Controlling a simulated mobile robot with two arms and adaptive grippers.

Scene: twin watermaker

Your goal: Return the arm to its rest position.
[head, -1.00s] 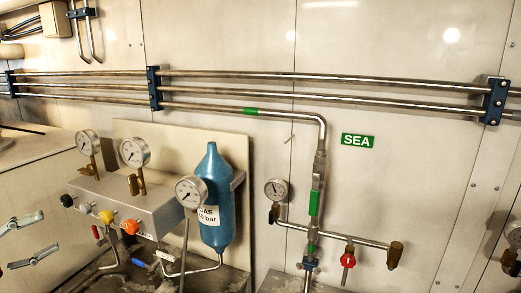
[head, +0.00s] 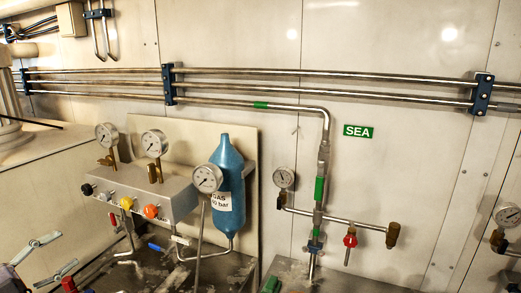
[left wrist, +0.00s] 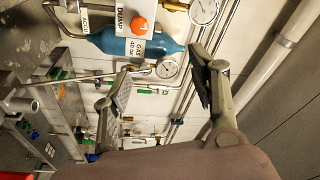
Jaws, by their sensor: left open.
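My left gripper (head: 62,250) shows in the head view at the lower left corner, with its two grey fingers spread apart. It is in front of and below the grey gas panel (head: 150,188). In the left wrist view my left gripper (left wrist: 160,70) is open with nothing between its fingers. Beyond the fingers there are the blue gas bottle (left wrist: 140,42), a gauge and pipes, apart from the fingers as far as I can tell. Most of my left arm is outside the head view. My right gripper is not in view.
The blue gas bottle (head: 229,180) stands beside the gas panel with its gauges and knobs. Right of it, a gauge (head: 284,177) and red valve (head: 350,241) stand out on pipework under the green SEA sign (head: 358,131). Steel pipes (head: 400,91) cross the wall.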

